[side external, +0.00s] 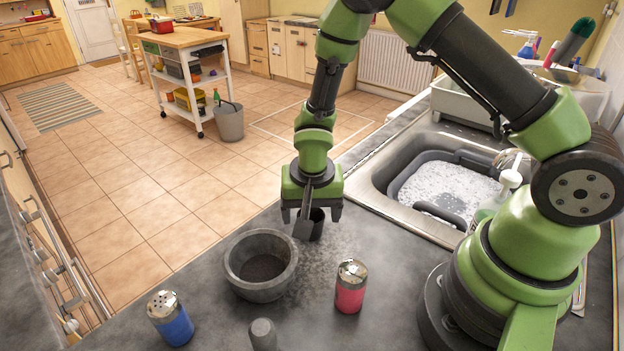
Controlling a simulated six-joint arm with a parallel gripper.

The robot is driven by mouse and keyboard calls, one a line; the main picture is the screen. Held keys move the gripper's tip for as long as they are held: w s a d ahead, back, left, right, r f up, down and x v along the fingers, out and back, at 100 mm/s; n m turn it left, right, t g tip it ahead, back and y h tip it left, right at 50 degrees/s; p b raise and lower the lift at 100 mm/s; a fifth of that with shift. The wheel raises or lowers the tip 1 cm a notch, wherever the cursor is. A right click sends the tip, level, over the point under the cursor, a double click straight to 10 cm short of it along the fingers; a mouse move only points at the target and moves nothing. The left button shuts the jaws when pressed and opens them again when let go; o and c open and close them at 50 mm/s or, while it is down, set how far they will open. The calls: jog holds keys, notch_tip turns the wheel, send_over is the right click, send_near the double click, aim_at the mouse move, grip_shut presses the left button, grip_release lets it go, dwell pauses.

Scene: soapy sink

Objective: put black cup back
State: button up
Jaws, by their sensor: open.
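The black cup (317,226) stands on the dark grey worktop, left of the sink. My gripper (311,214) is above it, pointing down, with its fingers apart on either side of the cup's upper part. A flat grey piece hangs in front of the cup's left side and hides part of it; I cannot tell what it is. Whether either finger touches the cup cannot be told from this view.
A stone bowl (234,270) with dark contents stands left of the cup. A red shaker (350,287), a blue shaker (171,318) and a grey pestle-like piece (263,335) stand nearer. The sink (377,183) holds a soapy basin (403,172).

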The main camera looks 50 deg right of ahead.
notch_tip(320, 180, up, 9)
jog(key=s, duration=0.1)
notch_tip(320, 180, up, 12)
jog(key=n+t+y, duration=0.1)
jog(key=n+t, duration=0.1)
jog(key=t, duration=0.1)
send_over(312, 239)
jog(key=s+d, duration=0.2)
jog(key=s, duration=0.3)
jog(key=s+a+r+n+t+y, duration=0.1)
jog(key=s+r+n+t+y, duration=0.1)
jog(key=s+r, duration=0.4)
jog(key=s+n+t, duration=0.1)
jog(key=s, duration=0.3)
jog(key=shift+a+r, duration=0.2)
jog(key=shift+a, duration=0.05)
